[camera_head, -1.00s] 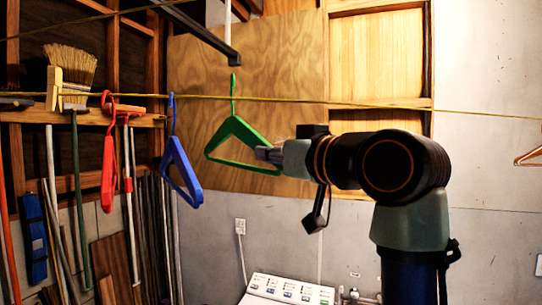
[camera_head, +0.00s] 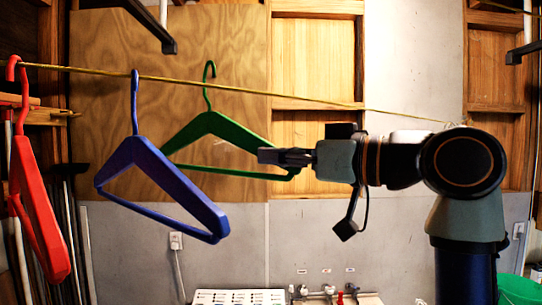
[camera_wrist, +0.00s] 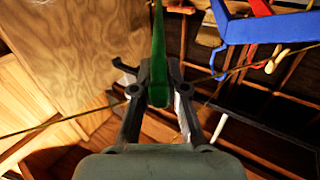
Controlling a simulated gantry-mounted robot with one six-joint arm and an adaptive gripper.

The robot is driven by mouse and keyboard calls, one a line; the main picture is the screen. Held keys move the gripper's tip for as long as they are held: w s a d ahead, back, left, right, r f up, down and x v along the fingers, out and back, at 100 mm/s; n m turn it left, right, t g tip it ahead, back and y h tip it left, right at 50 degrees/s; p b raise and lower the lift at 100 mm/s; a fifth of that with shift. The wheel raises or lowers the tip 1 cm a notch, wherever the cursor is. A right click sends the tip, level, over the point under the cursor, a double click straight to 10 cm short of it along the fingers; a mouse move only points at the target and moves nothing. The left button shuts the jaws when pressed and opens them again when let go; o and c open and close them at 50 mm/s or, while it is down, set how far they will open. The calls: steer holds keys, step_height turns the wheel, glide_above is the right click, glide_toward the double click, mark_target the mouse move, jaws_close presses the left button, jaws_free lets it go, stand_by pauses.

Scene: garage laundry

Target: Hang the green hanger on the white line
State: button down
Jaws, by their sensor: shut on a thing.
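The green hanger (camera_head: 238,134) is upright, with its hook at the top, and my gripper (camera_head: 284,157) is shut on its right lower corner. A thin yellowish line (camera_head: 310,98) runs across the head view and crosses the hanger's hook just below its curve. I cannot tell whether the hook is over the line or behind it. No clearly white line shows. In the wrist view the green hanger (camera_wrist: 158,40) stands edge-on between the fingers (camera_wrist: 158,92), and its hook is not visible there.
A blue hanger (camera_head: 135,150) hangs on the line left of the green one and overlaps its left end. A red hanger (camera_head: 38,200) hangs further left. A plywood panel (camera_head: 110,60) is behind. A white appliance (camera_head: 238,297) stands below. The line's right part looks free.

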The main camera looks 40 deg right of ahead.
steer(key=shift+f, duration=0.1)
steer(key=shift+s+d+f+b, duration=0.1)
steer(key=shift+f+b, duration=0.5)
steer(key=shift+b, duration=0.05)
step_height(320, 180, down, 8)
steer(key=b, duration=0.7)
steer(key=b+v, duration=0.1)
steer(key=v, duration=1.9)
steer(key=shift+r, duration=0.2)
